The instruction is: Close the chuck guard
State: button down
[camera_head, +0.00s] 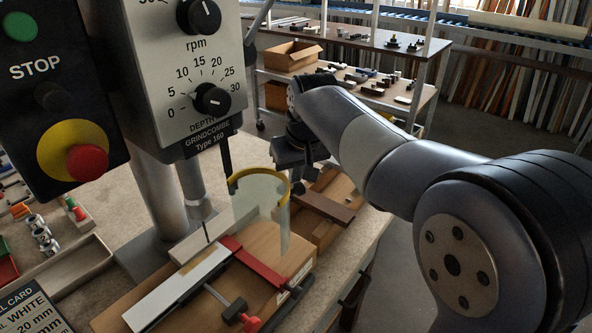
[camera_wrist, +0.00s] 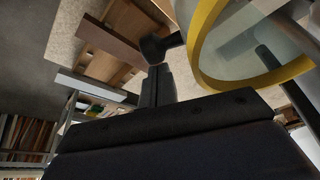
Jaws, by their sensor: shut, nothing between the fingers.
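The chuck guard (camera_head: 264,198) is a clear curved shield with a yellow top rim. It stands to the right of the drill bit and spindle, with its open side facing them not clearly readable. In the wrist view its yellow rim (camera_wrist: 203,58) fills the upper right. My gripper (camera_head: 298,187) is at the right side of the guard, its fingers pointing down and partly hard to make out. In the wrist view the dark fingers of my gripper (camera_wrist: 158,55) are together and empty, just left of the rim. I cannot tell whether they touch the guard.
The drill press head (camera_head: 185,75) with its dials stands above left, beside a panel with a red stop button (camera_head: 87,163). Under the guard, a white profile (camera_head: 178,288) and a red clamp bar (camera_head: 252,262) lie on a wooden board. A wooden tray (camera_head: 335,190) sits to the right.

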aim_at(285, 197)
jog(key=shift+s, duration=0.1)
jog(key=shift+s+m, duration=0.4)
jog(key=shift+m, duration=0.1)
jog(key=shift+s, duration=0.1)
jog(key=shift+s+m+h, duration=0.4)
jog(key=shift+s+m, duration=0.2)
jog(key=shift+s, duration=0.2)
jog(key=s+m, duration=0.1)
jog(key=s, duration=0.1)
jog(key=s+a+m+h, duration=0.1)
jog(key=s+m, duration=0.1)
jog(key=s+a+m, duration=0.1)
jog(key=s+m, duration=0.1)
jog(key=shift+h, duration=0.4)
jog(key=s+a, duration=0.6)
jog(key=a, duration=0.2)
jog(key=shift+s+a+m, duration=0.15)
jog(key=shift+a+m, duration=0.1)
jog(key=shift+m, duration=0.05)
